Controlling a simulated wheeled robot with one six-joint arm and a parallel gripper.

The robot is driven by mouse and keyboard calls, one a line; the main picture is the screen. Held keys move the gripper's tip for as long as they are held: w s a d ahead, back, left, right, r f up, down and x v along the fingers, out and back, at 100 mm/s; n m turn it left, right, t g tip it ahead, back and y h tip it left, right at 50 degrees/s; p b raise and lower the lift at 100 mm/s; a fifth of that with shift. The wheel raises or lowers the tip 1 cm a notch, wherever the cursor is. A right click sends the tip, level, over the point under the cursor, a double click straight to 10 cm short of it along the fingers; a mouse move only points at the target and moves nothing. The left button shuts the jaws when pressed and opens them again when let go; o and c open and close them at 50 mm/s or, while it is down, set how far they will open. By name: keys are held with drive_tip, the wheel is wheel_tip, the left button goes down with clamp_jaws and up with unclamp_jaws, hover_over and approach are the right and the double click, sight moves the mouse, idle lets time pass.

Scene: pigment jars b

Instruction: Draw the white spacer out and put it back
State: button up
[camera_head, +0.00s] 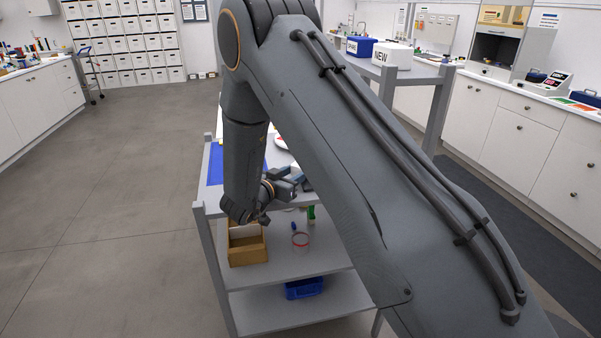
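A wooden box (248,257) with an open top stands at the left end of the cart's middle shelf. A pale, whitish piece (244,232), which looks like the white spacer, shows inside its top; my wrist partly covers the box's back edge. My gripper (293,186) is small and dark, above and to the right of the box and apart from it. I cannot make out whether its fingers are open or shut, and no held thing can be made out.
The grey cart shelf (325,262) holds a clear, red-rimmed jar (300,240) and small blue and green items right of the box. A blue bin (304,288) sits on the shelf below. The cart's corner post (208,250) stands left of the box. My arm hides much of the cart.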

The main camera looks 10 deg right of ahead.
drive_tip(key=shift+a, duration=1)
drive_tip(key=o, duration=1.3)
drive_tip(key=b+v, duration=0.2)
drive_tip(key=v, duration=0.5)
drive_tip(key=shift+s+a, duration=0.25)
